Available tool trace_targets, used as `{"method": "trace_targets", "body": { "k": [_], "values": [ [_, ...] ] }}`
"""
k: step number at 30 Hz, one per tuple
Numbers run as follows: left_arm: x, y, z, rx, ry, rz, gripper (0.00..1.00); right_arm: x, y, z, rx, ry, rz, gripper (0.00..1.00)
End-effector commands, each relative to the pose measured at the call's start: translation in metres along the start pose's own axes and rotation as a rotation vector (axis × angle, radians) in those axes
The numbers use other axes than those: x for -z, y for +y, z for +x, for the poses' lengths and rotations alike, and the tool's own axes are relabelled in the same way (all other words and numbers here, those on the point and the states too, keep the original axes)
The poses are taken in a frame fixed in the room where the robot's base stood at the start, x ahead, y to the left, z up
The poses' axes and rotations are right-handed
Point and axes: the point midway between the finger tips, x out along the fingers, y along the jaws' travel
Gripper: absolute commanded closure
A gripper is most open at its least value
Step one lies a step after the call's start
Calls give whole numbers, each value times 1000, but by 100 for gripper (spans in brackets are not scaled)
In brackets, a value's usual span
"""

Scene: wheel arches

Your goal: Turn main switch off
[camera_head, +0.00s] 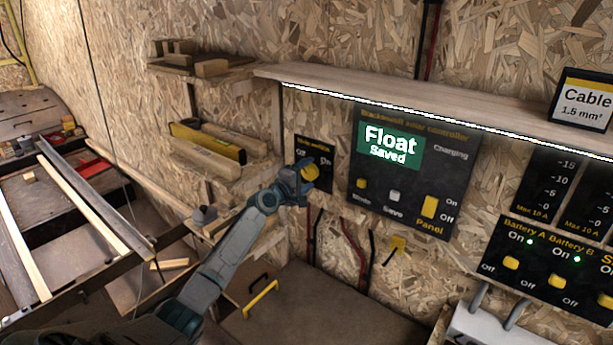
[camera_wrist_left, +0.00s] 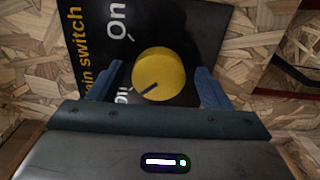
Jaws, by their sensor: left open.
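The main switch is a round yellow knob (camera_head: 309,173) on a small black panel (camera_head: 327,157) on the chipboard wall. In the left wrist view the knob (camera_wrist_left: 159,74) shows a dark pointer line aimed down-left, toward the partly hidden lower label. The "On" label (camera_wrist_left: 117,20) is above it. My left gripper (camera_head: 301,177) is at the panel with its fingers open, one on each side of the knob (camera_wrist_left: 158,86). I cannot tell if the fingers touch it. My right gripper is not in view.
A solar controller panel (camera_head: 460,190) reading "Float Saved" is right of the main switch. Battery switches (camera_head: 545,250) are lower right. A shelf (camera_head: 400,96) runs above. Small wooden shelves (camera_head: 228,165) with a yellow level (camera_head: 205,142) are left of the arm.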

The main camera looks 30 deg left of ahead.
Motion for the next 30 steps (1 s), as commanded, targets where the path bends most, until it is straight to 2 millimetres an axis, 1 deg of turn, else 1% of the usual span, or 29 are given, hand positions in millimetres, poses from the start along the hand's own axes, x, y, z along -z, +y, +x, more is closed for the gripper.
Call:
{"method": "trace_targets", "body": {
  "k": [5, 8, 11, 15, 21, 24, 30],
  "values": [
    [0, 0, -3, 0, 0, 1, 28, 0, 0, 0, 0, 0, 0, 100],
    [1, 0, -12, 1, 0, 3, 28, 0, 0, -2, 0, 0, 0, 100],
    [1, 0, -27, 2, 0, 5, 28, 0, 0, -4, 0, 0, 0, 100],
    [0, 0, -53, 3, -1, 6, 28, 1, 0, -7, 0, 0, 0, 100],
    [0, 0, -86, 2, -1, 4, 28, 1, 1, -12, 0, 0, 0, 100],
    [1, 0, -96, 3, 0, 3, 28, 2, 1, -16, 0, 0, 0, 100],
    [0, 0, -107, 0, 0, 0, 28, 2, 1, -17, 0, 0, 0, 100]
  ]
}}
